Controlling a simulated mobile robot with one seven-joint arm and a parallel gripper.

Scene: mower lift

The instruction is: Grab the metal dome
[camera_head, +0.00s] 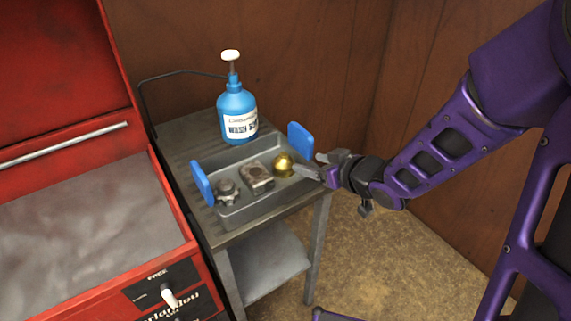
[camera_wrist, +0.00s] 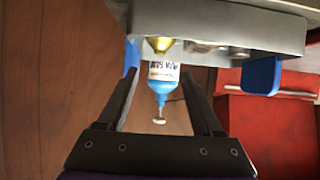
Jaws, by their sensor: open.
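The metal dome (camera_head: 283,165) is a shiny gold, rounded piece in the right part of a grey tray (camera_head: 236,219) with blue end handles. My gripper (camera_head: 312,166) is open at the tray's right end, just right of the dome and close to it. In the wrist view, which looks upside down, the dome (camera_wrist: 161,44) shows at the tray's edge ahead of and between the open fingers (camera_wrist: 160,100). Nothing is between the fingers. The dome's lower part is hidden by the tray wall in the wrist view.
A dark knob-like part (camera_head: 227,191) and a grey block (camera_head: 257,178) share the tray. A blue pump bottle (camera_head: 237,112) stands behind it. The right blue handle (camera_head: 300,140) rises near my gripper. A red grill-like unit (camera_head: 180,274) is at left; a wooden wall is behind.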

